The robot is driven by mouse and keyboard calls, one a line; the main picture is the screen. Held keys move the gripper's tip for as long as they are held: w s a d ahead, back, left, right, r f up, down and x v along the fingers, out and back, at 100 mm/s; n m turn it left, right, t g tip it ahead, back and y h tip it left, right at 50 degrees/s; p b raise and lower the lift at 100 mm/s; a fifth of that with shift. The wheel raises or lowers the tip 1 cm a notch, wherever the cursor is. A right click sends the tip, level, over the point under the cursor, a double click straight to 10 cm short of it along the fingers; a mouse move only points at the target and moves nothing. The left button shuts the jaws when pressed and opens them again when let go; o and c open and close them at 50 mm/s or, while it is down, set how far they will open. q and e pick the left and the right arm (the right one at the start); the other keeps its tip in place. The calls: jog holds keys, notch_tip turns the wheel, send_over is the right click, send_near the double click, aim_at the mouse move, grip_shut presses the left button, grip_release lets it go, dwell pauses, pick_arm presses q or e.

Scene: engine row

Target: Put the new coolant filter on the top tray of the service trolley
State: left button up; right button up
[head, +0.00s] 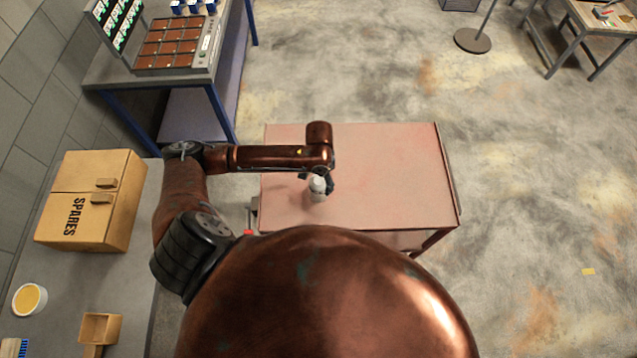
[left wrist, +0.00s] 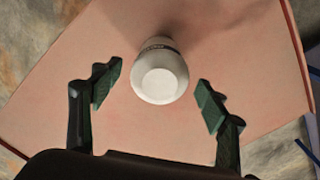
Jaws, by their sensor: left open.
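The white coolant filter (head: 317,187) stands on the pink top tray (head: 395,175) of the service trolley, near its left front part. In the left wrist view the filter (left wrist: 160,74) shows its pale round end and some dark lettering on its side. My left gripper (head: 322,180) is over the tray at the filter. In the left wrist view its two fingers (left wrist: 153,94) are spread, one on each side of the filter, with a gap on both sides. My right gripper is not in view.
A workbench on the left holds a SPARES box (head: 92,205), a bowl (head: 29,299) and a small wooden box (head: 100,328). A bench with a brown-tiled panel (head: 172,42) stands behind. The tray's right side is clear.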

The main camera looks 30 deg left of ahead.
pick_arm(q)
notch_tip(320, 180, up, 9)
jog(key=shift+r+b, duration=0.1)
jog(key=shift+b, duration=0.25)
